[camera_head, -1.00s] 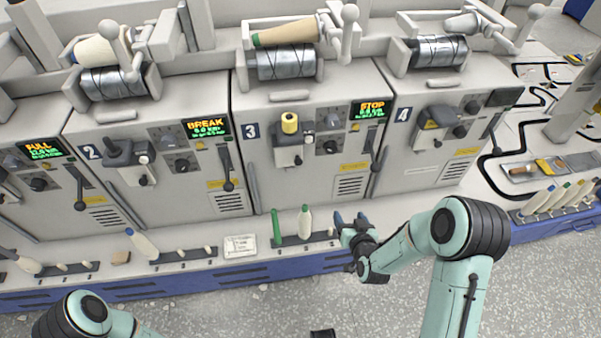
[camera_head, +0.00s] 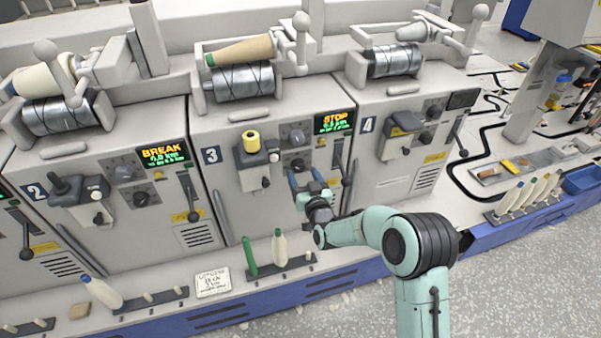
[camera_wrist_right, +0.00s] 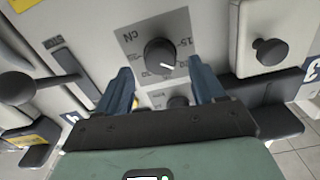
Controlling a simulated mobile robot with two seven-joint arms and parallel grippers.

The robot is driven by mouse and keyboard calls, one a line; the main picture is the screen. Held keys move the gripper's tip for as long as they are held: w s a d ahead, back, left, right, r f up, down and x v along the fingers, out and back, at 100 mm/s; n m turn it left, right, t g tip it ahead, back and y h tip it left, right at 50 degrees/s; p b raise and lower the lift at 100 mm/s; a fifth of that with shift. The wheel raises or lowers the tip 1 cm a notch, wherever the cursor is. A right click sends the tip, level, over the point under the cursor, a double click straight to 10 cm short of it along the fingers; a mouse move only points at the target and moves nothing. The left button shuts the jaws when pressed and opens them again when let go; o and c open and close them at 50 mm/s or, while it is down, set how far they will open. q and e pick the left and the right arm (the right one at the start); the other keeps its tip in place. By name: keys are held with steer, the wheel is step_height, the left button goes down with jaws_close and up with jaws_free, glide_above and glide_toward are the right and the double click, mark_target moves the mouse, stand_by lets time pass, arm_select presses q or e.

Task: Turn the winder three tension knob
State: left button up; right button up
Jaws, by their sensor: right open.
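Winder three's panel holds two dark knobs. The lower one, the tension knob (camera_head: 299,165), is round and black, and its dial is marked cN. In the right wrist view, the tension knob (camera_wrist_right: 160,54) shows a white pointer line and printed numbers around it. My right gripper (camera_head: 305,177) is open in front of the panel, just below this knob. In the right wrist view the blue fingers of the gripper (camera_wrist_right: 160,77) are spread, and the knob lies between and just beyond the tips. No contact shows. My left gripper is out of view.
A dark lever (camera_head: 347,172) is on the right. Below stand a green bobbin (camera_head: 249,256) and a white bobbin (camera_head: 279,247). The STOP display (camera_head: 334,121) is above.

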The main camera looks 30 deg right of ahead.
mark_target(299, 166)
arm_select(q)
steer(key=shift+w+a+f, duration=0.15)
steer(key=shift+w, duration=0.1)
arm_select(e)
steer(key=shift+x, duration=1.3)
steer(key=shift+c, duration=0.3)
steer(key=c, duration=1)
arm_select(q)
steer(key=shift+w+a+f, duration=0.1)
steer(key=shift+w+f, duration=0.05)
